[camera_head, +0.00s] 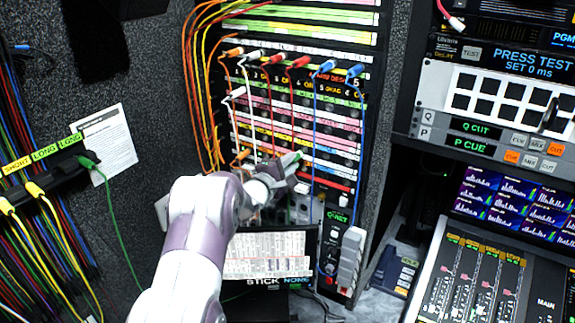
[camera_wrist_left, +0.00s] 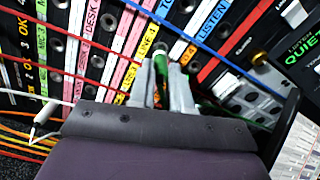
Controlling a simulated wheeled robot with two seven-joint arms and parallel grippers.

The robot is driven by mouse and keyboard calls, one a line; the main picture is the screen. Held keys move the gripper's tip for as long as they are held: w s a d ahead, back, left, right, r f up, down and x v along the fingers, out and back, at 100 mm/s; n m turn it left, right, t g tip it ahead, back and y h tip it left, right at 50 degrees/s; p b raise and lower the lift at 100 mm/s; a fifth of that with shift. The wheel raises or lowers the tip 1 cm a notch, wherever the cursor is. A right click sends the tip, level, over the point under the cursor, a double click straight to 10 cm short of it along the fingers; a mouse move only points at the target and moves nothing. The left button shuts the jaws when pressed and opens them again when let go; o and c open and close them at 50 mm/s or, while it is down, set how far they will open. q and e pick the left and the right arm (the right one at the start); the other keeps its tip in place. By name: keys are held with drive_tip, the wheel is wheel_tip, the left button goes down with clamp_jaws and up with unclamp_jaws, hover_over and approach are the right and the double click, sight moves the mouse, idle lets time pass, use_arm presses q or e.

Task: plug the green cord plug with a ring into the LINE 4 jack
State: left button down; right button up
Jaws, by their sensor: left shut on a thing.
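My left gripper (camera_head: 284,168) is at the lower part of the patch panel (camera_head: 300,112), fingers pointing into it. It is shut on the green plug (camera_head: 291,158), most of which the fingers hide. In the left wrist view, the green plug (camera_wrist_left: 161,64) shows between the fingertips (camera_wrist_left: 163,72), with some green cord near the right finger. The LINE 4 label (camera_wrist_left: 149,42) is just above the left fingertip. The plug's tip is hidden, so I cannot tell whether it is in a jack or just in front. No ring is distinguishable. My right gripper is not in view.
Orange, white, red and blue cords (camera_head: 315,110) hang across the panel, close to my gripper. A cord holder (camera_head: 45,180) at left bears another green plug (camera_head: 88,160). A small screen (camera_head: 265,255) stands below; a mixing console (camera_head: 475,285) is at right.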

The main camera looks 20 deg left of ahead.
use_arm(q)
drive_tip(key=shift+w+d, duration=0.15)
drive_tip(key=shift+w, duration=0.7)
drive_tip(key=c, duration=1)
unclamp_jaws()
drive_tip(key=shift+s+f, duration=0.1)
drive_tip(key=shift+s, duration=0.2)
drive_tip(key=s+b, duration=0.1)
drive_tip(key=s, duration=0.3)
drive_tip(key=s+a+b, duration=0.1)
drive_tip(key=s+b, duration=0.1)
drive_tip(key=s, duration=0.2)
drive_tip(key=s+b, duration=0.2)
drive_tip(key=s, duration=0.2)
drive_tip(key=shift+a, duration=0.35)
